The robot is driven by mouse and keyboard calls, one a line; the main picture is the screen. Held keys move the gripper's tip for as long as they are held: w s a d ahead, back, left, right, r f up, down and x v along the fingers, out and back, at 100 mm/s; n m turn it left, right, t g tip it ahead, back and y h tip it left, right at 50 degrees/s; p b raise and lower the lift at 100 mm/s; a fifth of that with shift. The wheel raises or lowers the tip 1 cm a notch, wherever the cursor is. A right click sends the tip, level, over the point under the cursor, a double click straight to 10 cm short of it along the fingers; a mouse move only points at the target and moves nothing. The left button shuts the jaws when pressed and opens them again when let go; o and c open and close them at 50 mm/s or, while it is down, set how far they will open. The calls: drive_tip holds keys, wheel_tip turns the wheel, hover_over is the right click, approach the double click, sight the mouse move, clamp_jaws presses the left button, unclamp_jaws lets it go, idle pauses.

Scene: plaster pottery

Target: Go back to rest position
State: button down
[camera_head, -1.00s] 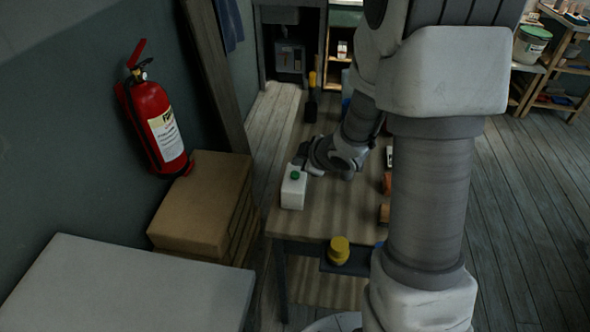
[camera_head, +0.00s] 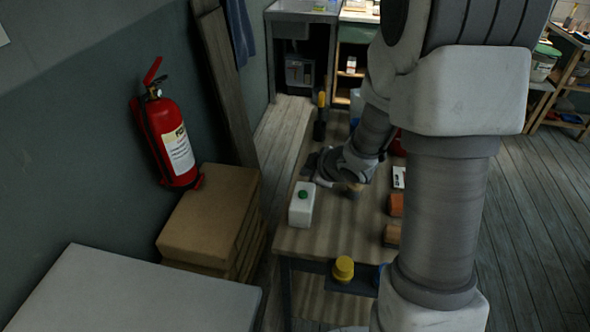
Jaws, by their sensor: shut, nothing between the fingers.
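My gripper (camera_head: 307,166) is over the left side of the wooden table (camera_head: 318,240), at the end of my bent arm. It is small and dark in this view, and it holds nothing that I can see. A white bottle with a green cap (camera_head: 301,207) stands upright on the table, just nearer than the gripper and apart from it. My arm covers much of the table's right side.
Orange-brown blocks (camera_head: 394,205) and a white labelled item (camera_head: 399,177) lie right of the gripper. Cardboard boxes (camera_head: 208,215) and a red extinguisher (camera_head: 170,140) are at left. A dark tool with a yellow handle (camera_head: 321,116) stands behind.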

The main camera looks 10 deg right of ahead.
drive_tip(key=s+d+r+m+h, duration=0.2)
drive_tip(key=s+d+r+m, duration=0.15)
drive_tip(key=r, duration=0.35)
drive_tip(key=s+d+r+m+h, duration=0.2)
drive_tip(key=s+r+m+h, duration=0.15)
drive_tip(key=r, duration=0.35)
drive_tip(key=s+a+r+m+g+y, duration=0.1)
drive_tip(key=s+a+r+m, duration=0.1)
drive_tip(key=s, duration=0.7)
drive_tip(key=s+a+r+m+g+y, duration=0.1)
drive_tip(key=s+a+r+m+g, duration=0.1)
drive_tip(key=s, duration=0.7)
drive_tip(key=shift+s+a+r+m, duration=0.15)
drive_tip(key=shift+a+r+m, duration=0.25)
drive_tip(key=shift+a+m, duration=0.6)
drive_tip(key=shift+y, duration=0.25)
